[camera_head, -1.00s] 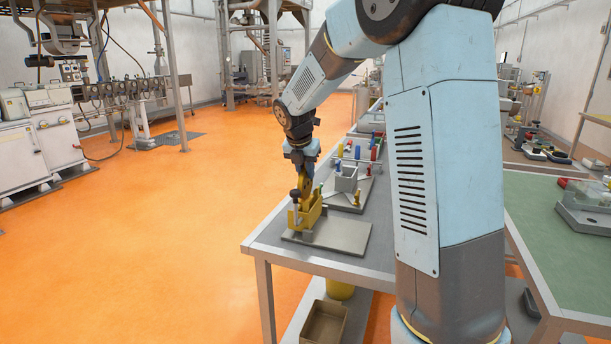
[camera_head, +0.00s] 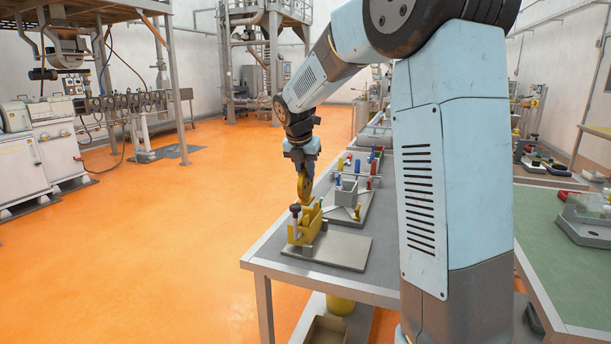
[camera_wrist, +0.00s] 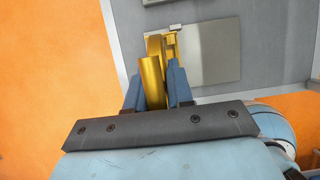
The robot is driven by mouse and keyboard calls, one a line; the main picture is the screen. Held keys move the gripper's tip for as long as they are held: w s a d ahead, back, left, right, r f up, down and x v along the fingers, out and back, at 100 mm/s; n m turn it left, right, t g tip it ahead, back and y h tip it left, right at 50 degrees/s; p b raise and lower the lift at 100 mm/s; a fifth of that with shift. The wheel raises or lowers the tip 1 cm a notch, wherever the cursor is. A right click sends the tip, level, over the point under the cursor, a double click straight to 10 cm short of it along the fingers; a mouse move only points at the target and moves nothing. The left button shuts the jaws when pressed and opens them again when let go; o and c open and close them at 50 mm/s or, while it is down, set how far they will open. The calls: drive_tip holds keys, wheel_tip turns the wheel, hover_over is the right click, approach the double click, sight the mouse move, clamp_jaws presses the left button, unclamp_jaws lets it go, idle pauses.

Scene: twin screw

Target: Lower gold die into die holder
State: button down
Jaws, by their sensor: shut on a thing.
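The gold die (camera_head: 304,188) is held upright in my gripper (camera_head: 303,172), above the yellow die holder (camera_head: 306,226). The die's lower end meets the holder's top in the picture; I cannot tell whether it is inside or only in front of or behind it. In the wrist view my blue fingers (camera_wrist: 155,92) are shut on the gold die (camera_wrist: 151,82). The yellow holder (camera_wrist: 170,44) shows just beyond the die, partly hidden by it. The holder has a dark-topped screw (camera_head: 295,209) on its near left side.
The holder stands on a grey plate (camera_head: 345,250) near the corner of the grey table (camera_head: 385,286). Behind it is a tray with a grey block (camera_head: 347,190) and small coloured parts. The orange floor (camera_head: 130,250) is open on the left. A green-topped table (camera_head: 560,270) stands at right.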

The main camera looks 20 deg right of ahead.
drive_tip(key=shift+r, duration=1.3)
